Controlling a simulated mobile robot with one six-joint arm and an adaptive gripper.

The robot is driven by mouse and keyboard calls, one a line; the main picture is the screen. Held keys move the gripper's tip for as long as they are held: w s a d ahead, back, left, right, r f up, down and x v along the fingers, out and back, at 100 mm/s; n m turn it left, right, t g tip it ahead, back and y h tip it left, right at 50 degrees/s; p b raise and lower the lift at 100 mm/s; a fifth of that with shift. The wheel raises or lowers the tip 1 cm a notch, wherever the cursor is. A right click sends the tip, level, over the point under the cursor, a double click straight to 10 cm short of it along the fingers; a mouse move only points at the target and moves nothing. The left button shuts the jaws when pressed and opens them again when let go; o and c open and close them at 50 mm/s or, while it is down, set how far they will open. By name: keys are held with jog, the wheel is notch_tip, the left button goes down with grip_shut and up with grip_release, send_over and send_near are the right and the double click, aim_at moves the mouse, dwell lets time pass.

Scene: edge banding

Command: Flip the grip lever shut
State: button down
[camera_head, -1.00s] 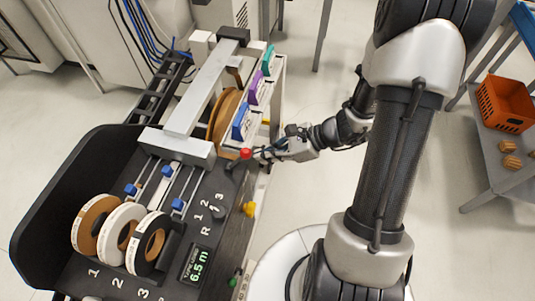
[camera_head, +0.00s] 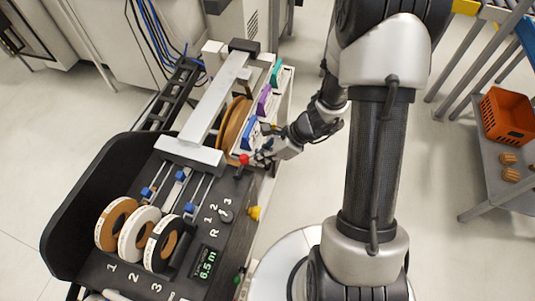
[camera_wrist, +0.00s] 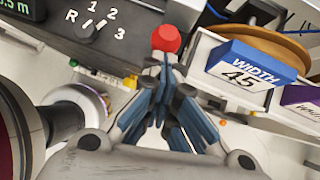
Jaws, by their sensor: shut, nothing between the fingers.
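The lever with the red ball knob (camera_head: 244,159), which I take as the grip lever, stands on the dark control deck of the banding machine (camera_head: 140,272). Its shaft looks nearly upright in the head view, leaning slightly right. In the wrist view the red knob (camera_wrist: 166,39) sits just beyond my fingertips, and the shaft below it is mostly hidden by them. My gripper (camera_head: 261,156) is shut and empty, on the right side of the lever. In the wrist view the blue-grey fingers of my gripper (camera_wrist: 165,68) meet right under the knob; I cannot tell whether they touch it.
A blue width card (camera_wrist: 250,65) and banding rolls (camera_head: 235,122) stand close beyond the lever. A selector dial (camera_head: 226,215) and a yellow knob (camera_head: 254,213) are nearer. Tape reels (camera_head: 117,222) sit at left. Open floor lies right, before an orange crate (camera_head: 507,113).

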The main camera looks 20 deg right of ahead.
jog(key=a+r+h+p, duration=0.1)
jog(key=p, duration=0.1)
jog(key=w+a+g+p, duration=0.1)
jog(key=p, duration=0.2)
jog(key=w+a+r+h+p, duration=0.1)
jog(key=p, duration=0.1)
jog(key=shift+w+a+r+g+h, duration=0.25)
jog(key=shift+a+r+g+h, duration=0.05)
jog(key=shift+a, duration=0.05)
jog(key=w+a+p, duration=0.3)
jog(key=w+a, duration=0.1)
jog(key=a, duration=0.2)
jog(key=shift+w+a+f, duration=0.15)
jog(key=shift+w+f, duration=0.25)
notch_tip(320, 180, up, 12)
jog(key=p, duration=0.5)
send_over(246, 155)
jog(key=w+a, duration=0.4)
jog(key=w, duration=0.2)
jog(key=shift+d+r, duration=0.1)
jog(key=shift+r, duration=0.3)
